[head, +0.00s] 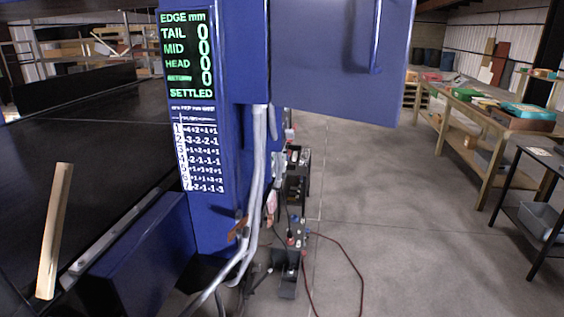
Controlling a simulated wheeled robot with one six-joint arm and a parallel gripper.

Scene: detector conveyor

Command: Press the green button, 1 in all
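No green button can be made out in the head view. A blue detector cabinet (226,180) stands in the middle. It carries a dark display (188,55) with green text: EDGE mm, with TAIL, MID, HEAD and a fourth blurred line all at 0, and SETTLED below. Under it is a white printed table (200,158) of signed numbers in several numbered rows. A blue panel with a handle (345,65) sticks out to the right at the top. My gripper is not in view.
A black conveyor belt (100,165) fills the left, with a wooden strip (54,235) over its near edge. Cables and dark equipment (290,235) crowd the cabinet's right side, a red cable on the floor. A long workbench (480,110) lines the right. The concrete floor between is clear.

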